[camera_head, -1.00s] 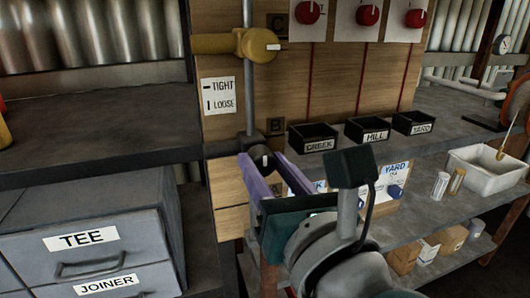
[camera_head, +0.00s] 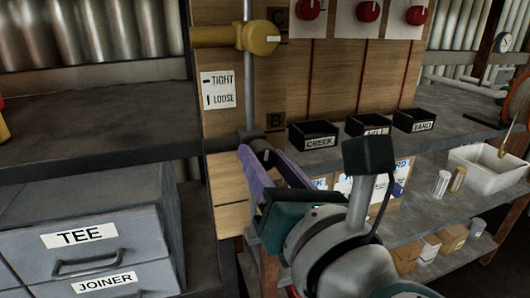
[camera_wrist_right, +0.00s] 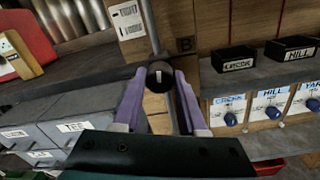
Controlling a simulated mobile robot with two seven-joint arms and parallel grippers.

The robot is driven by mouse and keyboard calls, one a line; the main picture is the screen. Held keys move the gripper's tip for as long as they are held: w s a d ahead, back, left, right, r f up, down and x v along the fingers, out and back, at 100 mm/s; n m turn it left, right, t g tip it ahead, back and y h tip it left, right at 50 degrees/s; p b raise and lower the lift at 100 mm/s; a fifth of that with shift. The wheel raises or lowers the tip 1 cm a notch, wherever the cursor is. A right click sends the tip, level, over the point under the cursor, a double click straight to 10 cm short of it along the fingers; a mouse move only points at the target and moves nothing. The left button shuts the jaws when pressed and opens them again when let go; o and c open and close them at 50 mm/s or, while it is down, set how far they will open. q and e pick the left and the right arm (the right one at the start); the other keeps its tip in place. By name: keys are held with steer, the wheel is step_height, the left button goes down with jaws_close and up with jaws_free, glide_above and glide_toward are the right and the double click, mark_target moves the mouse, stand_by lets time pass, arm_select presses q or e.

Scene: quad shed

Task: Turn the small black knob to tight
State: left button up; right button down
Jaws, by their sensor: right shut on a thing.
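The small black knob (camera_wrist_right: 158,74) sits on the lower part of a grey vertical pipe, beside the board's B label. Its white mark looks roughly upright in the right wrist view. My right gripper (camera_wrist_right: 166,78) has its purple fingers on either side of the knob, shut on it. In the head view the right gripper (camera_head: 263,152) partly hides the knob. A white card (camera_head: 218,89) above shows a horizontal bar for TIGHT and a vertical bar for LOOSE. My left gripper is not in view.
Black bins (camera_head: 313,135) stand on the shelf at right, with blue-knobbed boxes (camera_wrist_right: 230,119) below. Grey drawers (camera_head: 85,235) are at lower left. A white tub (camera_head: 488,166) is at far right.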

steer(key=m+b, duration=0.1)
steer(key=m, duration=0.2)
steer(key=shift+f+m+b, duration=0.1)
steer(key=shift+m+b, duration=0.2)
steer(key=m+b, duration=0.1)
steer(key=m, duration=0.3)
steer(key=shift+m, duration=0.3)
steer(key=m+b, duration=0.1)
steer(key=m, duration=0.2)
steer(key=shift+m, duration=0.3)
steer(key=m, duration=0.4)
steer(key=shift+h, duration=0.3)
steer(key=shift+m, duration=0.4)
steer(key=shift+c, duration=2.2)
jaws_free()
